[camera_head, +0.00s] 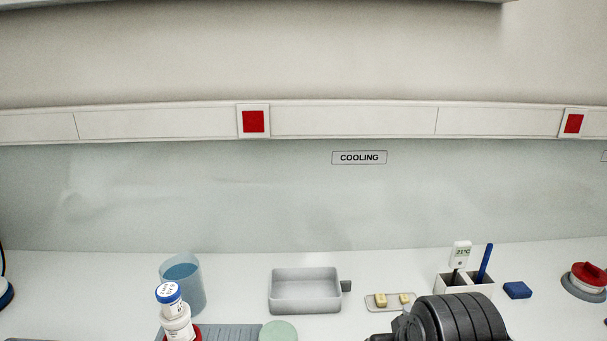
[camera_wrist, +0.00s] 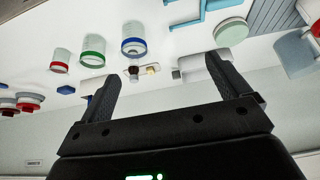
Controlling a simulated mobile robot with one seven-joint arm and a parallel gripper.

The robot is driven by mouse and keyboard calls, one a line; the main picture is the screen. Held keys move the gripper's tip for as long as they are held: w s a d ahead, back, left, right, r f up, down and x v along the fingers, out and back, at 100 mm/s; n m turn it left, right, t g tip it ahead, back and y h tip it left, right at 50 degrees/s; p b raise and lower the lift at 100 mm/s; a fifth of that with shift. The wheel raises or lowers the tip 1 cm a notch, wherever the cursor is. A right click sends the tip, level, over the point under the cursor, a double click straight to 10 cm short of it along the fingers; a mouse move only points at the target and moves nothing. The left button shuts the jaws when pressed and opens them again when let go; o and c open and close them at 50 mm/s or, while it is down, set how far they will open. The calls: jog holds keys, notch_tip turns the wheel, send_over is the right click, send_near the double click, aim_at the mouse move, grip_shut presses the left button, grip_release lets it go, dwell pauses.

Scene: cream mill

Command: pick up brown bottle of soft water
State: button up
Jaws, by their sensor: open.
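I cannot make out a brown bottle of soft water in either view. A white bottle with a blue cap (camera_head: 175,312) stands at the lower left of the head view; it is not brown. My gripper (camera_wrist: 163,70) is open in the wrist view, its two dark fingers wide apart with nothing held between them. Beyond the fingers lies a small tray (camera_wrist: 141,77) bearing small yellow and dark pieces; it also shows in the head view (camera_head: 372,304).
A blue beaker (camera_head: 183,285), a grey tray (camera_head: 306,292), a holder (camera_head: 464,287) with pen and thermometer, and a blue block (camera_head: 517,290) stand along the bench. The wrist view shows jars with blue (camera_wrist: 134,47), green (camera_wrist: 92,51) and red (camera_wrist: 60,63) bands.

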jog(key=c, duration=0.8)
jog(key=w+d+f+m+g, duration=0.1)
jog(key=w+d+f, duration=0.2)
jog(key=w+d, duration=0.35)
jog(key=w+d+f+m, duration=0.1)
jog(key=w+d+f, duration=0.25)
jog(key=w, duration=0.55)
jog(key=shift+h, duration=0.4)
jog(key=shift+w+x, duration=0.2)
jog(key=shift+x, duration=2.5)
jog(key=shift+w+x, duration=0.15)
jog(key=shift+x, duration=2.5)
